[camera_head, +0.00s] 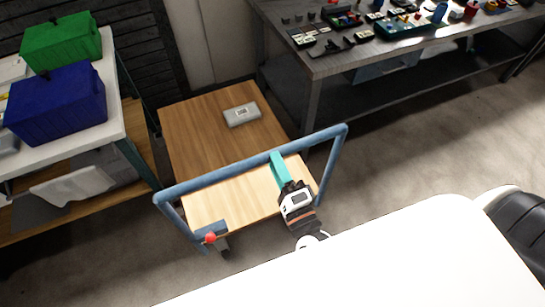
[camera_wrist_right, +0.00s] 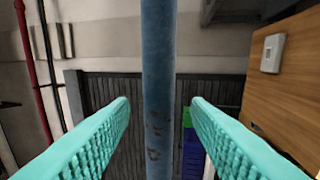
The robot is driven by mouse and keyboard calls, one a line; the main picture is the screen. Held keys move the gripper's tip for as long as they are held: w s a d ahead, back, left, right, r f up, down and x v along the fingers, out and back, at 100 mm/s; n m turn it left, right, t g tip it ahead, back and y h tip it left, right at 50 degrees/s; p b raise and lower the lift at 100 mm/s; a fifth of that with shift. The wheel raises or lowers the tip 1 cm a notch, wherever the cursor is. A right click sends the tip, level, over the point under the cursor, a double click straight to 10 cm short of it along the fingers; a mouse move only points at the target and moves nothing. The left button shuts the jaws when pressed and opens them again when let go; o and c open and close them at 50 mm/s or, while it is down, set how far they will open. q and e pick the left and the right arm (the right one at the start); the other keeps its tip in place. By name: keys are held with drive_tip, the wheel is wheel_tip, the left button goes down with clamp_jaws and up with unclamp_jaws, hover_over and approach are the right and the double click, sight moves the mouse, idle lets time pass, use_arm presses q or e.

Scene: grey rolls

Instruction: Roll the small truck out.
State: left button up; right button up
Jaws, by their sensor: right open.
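The small truck is a flat cart with a wooden deck (camera_head: 190,130) and a blue tubular push handle (camera_head: 235,164) at its near end. In the right wrist view the handle bar (camera_wrist_right: 158,70) runs upright between my finger pads. My right gripper (camera_head: 278,165) is at the right part of the handle's top bar. Its teal fingers (camera_wrist_right: 160,115) are open on either side of the bar, with gaps to both. A grey box (camera_head: 242,115) lies on the deck. My left gripper is not in view.
A shelf unit (camera_head: 118,100) with a green bin (camera_head: 62,42) and a blue bin (camera_head: 57,103) stands close to the truck's left. A metal workbench (camera_head: 345,60) with small parts stands at the upper right. Concrete floor (camera_head: 390,140) is clear right of the truck.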

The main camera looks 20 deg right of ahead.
drive_tip(key=s+f+b, duration=0.1)
drive_tip(key=s+b, duration=0.1)
drive_tip(key=s, duration=0.6)
drive_tip(key=shift+s+d+f, duration=0.15)
drive_tip(key=shift+s+f, duration=0.15)
drive_tip(key=shift+f, duration=0.05)
